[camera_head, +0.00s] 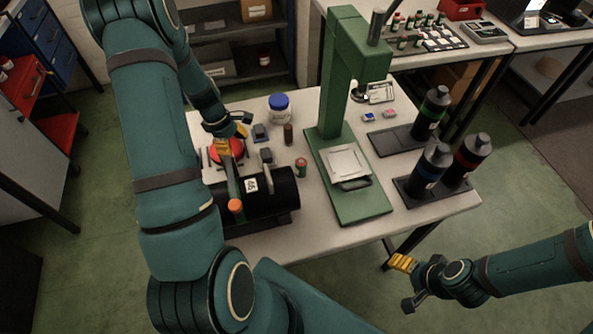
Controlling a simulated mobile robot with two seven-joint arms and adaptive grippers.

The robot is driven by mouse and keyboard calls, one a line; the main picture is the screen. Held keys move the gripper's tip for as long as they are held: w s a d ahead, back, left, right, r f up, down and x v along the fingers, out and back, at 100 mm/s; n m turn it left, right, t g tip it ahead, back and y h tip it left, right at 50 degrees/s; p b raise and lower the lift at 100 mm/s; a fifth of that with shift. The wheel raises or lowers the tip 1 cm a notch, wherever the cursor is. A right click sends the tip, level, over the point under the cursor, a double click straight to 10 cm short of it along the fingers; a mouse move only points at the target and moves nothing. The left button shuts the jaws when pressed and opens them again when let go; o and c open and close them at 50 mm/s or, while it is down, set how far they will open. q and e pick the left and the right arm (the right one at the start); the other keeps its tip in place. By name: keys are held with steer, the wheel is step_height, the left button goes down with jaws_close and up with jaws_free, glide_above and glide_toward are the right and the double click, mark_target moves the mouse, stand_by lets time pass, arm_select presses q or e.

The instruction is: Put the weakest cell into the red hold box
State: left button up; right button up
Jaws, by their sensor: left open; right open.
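My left gripper (234,132) is open above the left part of the white table (410,218), by a red round object (236,153). I see nothing held in it. My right gripper (406,283) is open and empty beyond the table's front right edge, over the floor. A short red-and-green cylinder (301,167) stands right of a black horizontal cylinder (285,188); a small dark cylinder (288,133) stands behind it. Several small cells (402,42) stand on a tray on the back bench. A red box (461,9) is beside that tray. I cannot tell which cell is weakest.
A green press (338,80) stands mid-table. Dark bottles (432,112) stand on black trays at right. A blue-lidded white jar (280,108) is near the back edge. An orange-tipped handle (236,207) lies across the black cylinder. Green floor separates the table from the right-hand benches.

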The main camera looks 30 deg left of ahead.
mark_target(302, 162)
arm_select(q)
steer(key=w+d, duration=0.1)
steer(key=d, duration=0.4)
steer(key=w+d, duration=0.1)
steer(key=d, duration=0.3)
steer(key=w+d, duration=0.2)
steer(key=d, duration=0.3)
steer(key=shift+w+d, duration=0.1)
steer(key=shift+d, duration=0.2)
steer(key=d, duration=0.2)
steer(key=w+d, duration=0.1)
steer(key=d, duration=0.2)
steer(key=shift+w, duration=0.15)
steer(key=shift+f, duration=0.65)
jaws_close()
